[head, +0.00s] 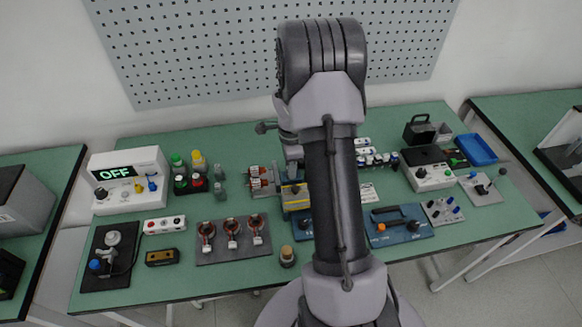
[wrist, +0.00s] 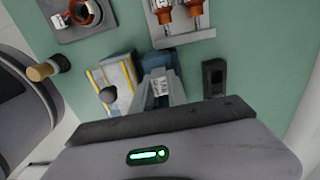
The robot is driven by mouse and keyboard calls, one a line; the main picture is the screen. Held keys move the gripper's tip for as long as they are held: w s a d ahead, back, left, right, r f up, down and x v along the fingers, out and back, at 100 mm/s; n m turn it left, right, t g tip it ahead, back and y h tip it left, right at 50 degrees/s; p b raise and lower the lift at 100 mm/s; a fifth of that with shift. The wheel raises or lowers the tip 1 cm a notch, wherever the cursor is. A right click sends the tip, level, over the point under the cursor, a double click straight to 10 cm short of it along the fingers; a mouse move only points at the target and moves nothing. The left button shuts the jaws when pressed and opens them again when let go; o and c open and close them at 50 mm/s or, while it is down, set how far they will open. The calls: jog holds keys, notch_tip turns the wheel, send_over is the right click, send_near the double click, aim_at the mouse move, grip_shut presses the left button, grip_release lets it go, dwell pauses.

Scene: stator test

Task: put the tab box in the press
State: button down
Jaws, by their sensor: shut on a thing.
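The box's lower part lies between the fingers. In the head view my arm hides most of the gripper and box. Directly left of the box in the wrist view is a blue-grey device with yellow stripes and a black knob, likely the press (wrist: 125,75). A yellow-and-grey part of it seems to show in the head view (head: 295,198) beside my arm. Whether the box touches it, I cannot tell.
Orange-topped parts on a grey holder (wrist: 178,40) are above the box in the wrist view. A black block (wrist: 214,78) stands on its right. A plate with copper coils (head: 233,248) and a tan-topped cylinder (head: 287,257) are nearby. Green table shows between them.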

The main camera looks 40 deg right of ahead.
jog(key=c, duration=1.2)
grip_release()
notch_tip(320, 180, up, 17)
jog(key=p, duration=0.4)
jog(key=shift+r, duration=0.15)
